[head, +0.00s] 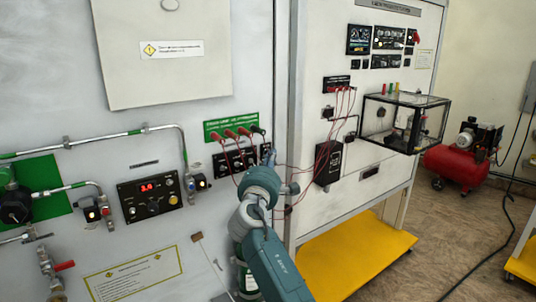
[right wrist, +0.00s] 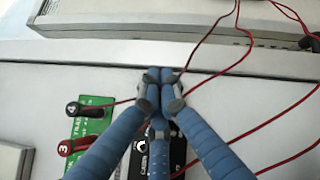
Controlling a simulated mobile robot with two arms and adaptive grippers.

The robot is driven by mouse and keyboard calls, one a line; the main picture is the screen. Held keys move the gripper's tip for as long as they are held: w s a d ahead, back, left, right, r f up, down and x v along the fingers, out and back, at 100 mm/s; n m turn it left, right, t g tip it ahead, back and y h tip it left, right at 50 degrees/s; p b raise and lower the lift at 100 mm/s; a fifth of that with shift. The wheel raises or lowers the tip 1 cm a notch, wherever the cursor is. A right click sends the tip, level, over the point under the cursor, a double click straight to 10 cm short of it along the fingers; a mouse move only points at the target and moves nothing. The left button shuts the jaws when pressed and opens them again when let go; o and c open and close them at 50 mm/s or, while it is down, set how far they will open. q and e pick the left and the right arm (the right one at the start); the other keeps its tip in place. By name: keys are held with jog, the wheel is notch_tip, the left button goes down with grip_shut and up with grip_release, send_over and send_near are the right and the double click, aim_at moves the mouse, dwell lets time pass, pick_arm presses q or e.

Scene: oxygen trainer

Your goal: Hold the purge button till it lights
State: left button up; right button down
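My right gripper (head: 268,154) is at the right end of a row of small black panels (head: 229,163) on the white board. In the right wrist view its blue fingers (right wrist: 159,76) are together at the tips, with nothing seen between them. They cover part of a black panel (right wrist: 137,162) beneath them. I cannot make out which control is the purge button, and no lit button shows by the fingertips. Whether the fingers touch the panel is hidden. A black control panel (head: 149,198) with a red display and several knobs sits lower left. My left gripper is not in view.
Red cables (right wrist: 265,137) run close around the fingers, from plugs at a green label (head: 231,126). Pipes (head: 105,139) with valves are on the left. A second board (head: 330,45) with a glass case (head: 405,121) stands right. A red compressor (head: 461,165) is on the floor.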

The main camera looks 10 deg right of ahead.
dwell(0.7)
jog(key=shift+s+d+p, duration=0.25)
jog(key=shift+s+p, duration=0.4)
jog(key=shift+s, duration=0.05)
jog(key=s+p, duration=0.1)
jog(key=s+d+p, duration=0.1)
jog(key=s, duration=0.1)
jog(key=s+p, duration=0.1)
jog(key=shift+s+d+p, duration=0.3)
jog(key=shift+s+d, duration=0.05)
